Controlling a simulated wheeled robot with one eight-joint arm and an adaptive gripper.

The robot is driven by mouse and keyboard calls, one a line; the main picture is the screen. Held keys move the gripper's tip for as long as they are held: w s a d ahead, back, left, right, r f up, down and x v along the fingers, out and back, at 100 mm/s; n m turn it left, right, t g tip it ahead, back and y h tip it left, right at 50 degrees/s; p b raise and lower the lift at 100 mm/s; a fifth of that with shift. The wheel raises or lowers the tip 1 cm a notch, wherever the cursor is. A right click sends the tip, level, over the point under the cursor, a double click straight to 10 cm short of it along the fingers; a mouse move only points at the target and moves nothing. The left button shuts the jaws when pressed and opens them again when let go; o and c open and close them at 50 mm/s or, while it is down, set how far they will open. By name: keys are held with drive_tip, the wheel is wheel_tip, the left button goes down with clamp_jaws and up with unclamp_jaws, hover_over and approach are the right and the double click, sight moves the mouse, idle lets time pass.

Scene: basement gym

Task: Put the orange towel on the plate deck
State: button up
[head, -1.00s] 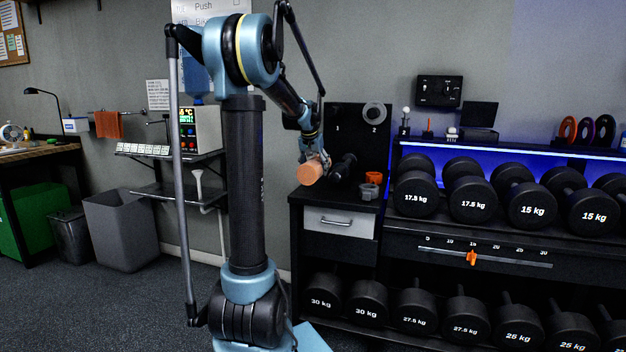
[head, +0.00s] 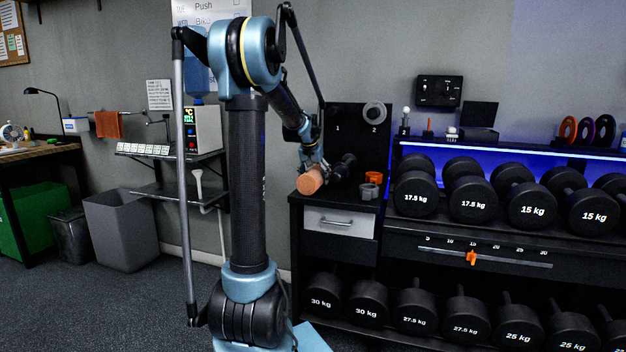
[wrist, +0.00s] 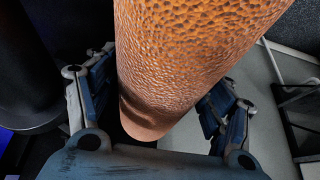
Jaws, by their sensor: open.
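An orange roll with a pebbled, towel-like surface (head: 311,181) is at my gripper (head: 313,158), by the left end of a black cabinet top. In the wrist view the roll (wrist: 190,60) runs between the spread fingers of my gripper (wrist: 155,105), with a gap showing at the right finger. The jaws are open. I cannot tell whether the roll rests on the cabinet top. A flat orange cloth (head: 108,124) hangs on a wall rail at the left. No surface is clearly marked as the plate deck; coloured plates (head: 585,130) stand on the rack's top shelf.
The black cabinet (head: 308,246) has a grey drawer and carries a dark dumbbell-like object (head: 343,168) and an orange-and-grey item (head: 371,187). A dumbbell rack (head: 480,240) stands right of it. A grey bin (head: 122,232) and a wall shelf (head: 165,197) are at left.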

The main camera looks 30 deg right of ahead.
drive_tip(key=v, duration=1.2)
drive_tip(key=shift+r, duration=0.1)
drive_tip(key=shift+a, duration=0.15)
drive_tip(key=s+a+f+n+y, duration=0.1)
drive_tip(key=s+a+f+n, duration=0.15)
drive_tip(key=a, duration=0.65)
drive_tip(key=s+a+f+n, duration=0.1)
drive_tip(key=s+a+f, duration=0.25)
drive_tip(key=a, duration=0.45)
drive_tip(key=s+a+f+n+y, duration=0.1)
drive_tip(key=s+a+f, duration=0.15)
drive_tip(key=a, duration=0.65)
drive_tip(key=s+a+f+n+g+y, duration=0.1)
drive_tip(key=s+a+f+n, duration=0.4)
drive_tip(key=s+a+f, duration=1)
drive_tip(key=s+f+y, duration=0.1)
drive_tip(key=s+f, duration=0.1)
drive_tip(key=s, duration=0.2)
drive_tip(key=shift+s+a+n, duration=0.25)
drive_tip(key=shift+n, duration=0.1)
drive_tip(key=shift+f, duration=0.1)
